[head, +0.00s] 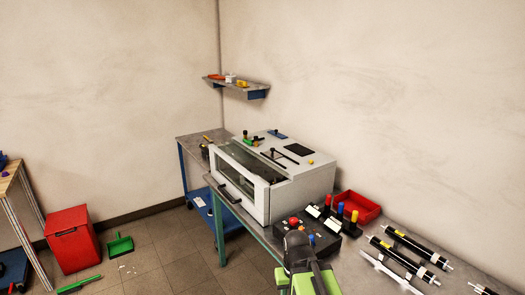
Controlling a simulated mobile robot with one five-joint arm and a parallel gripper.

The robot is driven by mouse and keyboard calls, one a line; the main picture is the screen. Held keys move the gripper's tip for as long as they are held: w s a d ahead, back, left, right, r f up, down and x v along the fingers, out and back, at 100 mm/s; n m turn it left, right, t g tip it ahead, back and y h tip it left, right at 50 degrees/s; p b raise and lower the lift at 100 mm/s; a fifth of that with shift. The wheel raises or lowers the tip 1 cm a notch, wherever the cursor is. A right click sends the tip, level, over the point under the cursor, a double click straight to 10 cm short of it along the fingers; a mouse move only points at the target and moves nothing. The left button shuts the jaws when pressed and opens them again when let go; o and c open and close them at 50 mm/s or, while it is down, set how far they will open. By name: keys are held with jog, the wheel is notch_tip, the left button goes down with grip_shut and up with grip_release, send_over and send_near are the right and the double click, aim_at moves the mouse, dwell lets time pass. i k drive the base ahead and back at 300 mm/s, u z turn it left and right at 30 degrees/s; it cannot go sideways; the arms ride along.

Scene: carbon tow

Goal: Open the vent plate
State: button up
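A white and grey cabinet machine (305,190) with a clear front window stands on the bench. On its top are a dark rectangular plate (298,149), a dark bar (273,159), a small blue piece (276,134), a yellow knob (311,162) and a green and yellow fitting (252,142). I cannot tell for sure which of these is the vent plate; the dark rectangle looks most like one. My arm, with green and dark parts, rises at the bottom centre, in front of the bench and apart from the machine. Its finger opening cannot be made out.
A control box (325,238) with coloured knobs and levers and a red tray (358,207) stand right of the machine. Black and white rollers (411,261) lie further right. A red bin (71,235) and green dustpan (120,245) are on the floor left. Floor between is mostly clear.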

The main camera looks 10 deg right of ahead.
aim_at(271, 153)
jog(key=u, duration=0.4)
jog(key=i, duration=1.25)
jog(key=u, duration=0.7)
jog(key=i, duration=1.95)
jog(key=z, duration=0.3)
